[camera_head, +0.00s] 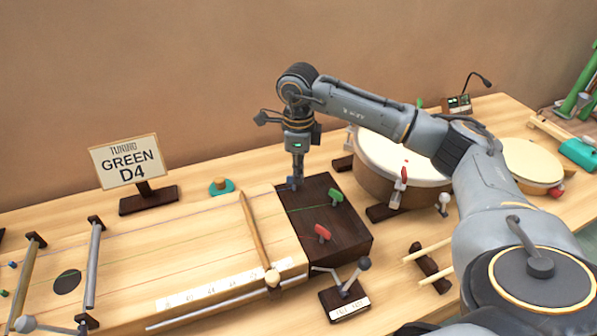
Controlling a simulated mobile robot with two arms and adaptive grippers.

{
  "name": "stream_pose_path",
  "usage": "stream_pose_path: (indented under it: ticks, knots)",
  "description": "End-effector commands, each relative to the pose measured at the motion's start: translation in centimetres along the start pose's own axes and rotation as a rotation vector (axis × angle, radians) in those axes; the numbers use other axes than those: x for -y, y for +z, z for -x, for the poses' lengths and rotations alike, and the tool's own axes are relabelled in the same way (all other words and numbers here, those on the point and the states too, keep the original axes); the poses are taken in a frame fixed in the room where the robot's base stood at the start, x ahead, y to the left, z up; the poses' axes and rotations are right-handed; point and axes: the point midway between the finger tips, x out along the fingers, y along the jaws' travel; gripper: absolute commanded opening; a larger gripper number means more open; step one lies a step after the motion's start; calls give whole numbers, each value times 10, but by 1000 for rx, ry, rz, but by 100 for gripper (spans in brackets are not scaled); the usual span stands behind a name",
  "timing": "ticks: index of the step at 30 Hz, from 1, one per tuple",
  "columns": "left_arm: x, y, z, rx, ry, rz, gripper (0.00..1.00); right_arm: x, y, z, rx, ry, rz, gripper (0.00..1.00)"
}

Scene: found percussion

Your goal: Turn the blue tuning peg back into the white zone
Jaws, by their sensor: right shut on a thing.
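The blue tuning peg (292,183) is on the dark peg block (350,225) at the right end of the wooden string instrument (190,262). My right gripper (297,176) points straight down over it and is shut on it, hiding most of the peg. A green peg (336,196) and a red peg (322,232) stand free on the same block. I cannot make out the white zone at the blue peg. My left gripper is not in view.
A sign (127,162) reading "TUNING GREEN D4" stands behind the instrument. A drum (375,165) stands right of the block. A small lever stand (346,300) is in front, with wooden sticks (428,252) on a rest nearby. A slanted wooden bar (256,235) crosses the strings.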

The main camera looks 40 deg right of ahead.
Motion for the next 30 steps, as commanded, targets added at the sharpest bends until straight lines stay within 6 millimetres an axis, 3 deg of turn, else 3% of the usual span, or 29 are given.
stream_pose_path:
  ticks: [8,9,12,23,30]
  knots:
    - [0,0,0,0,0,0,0,1,1,2,4,-4,-2,0]
    - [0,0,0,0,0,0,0,1,1,2,4,-4,-3,14]
    - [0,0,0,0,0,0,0,1,0,1,3,-3,-2,29]
    - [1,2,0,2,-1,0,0,1,0,6,2,-2,-2,29]
    - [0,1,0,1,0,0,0,1,1,48,6,-5,-2,29]
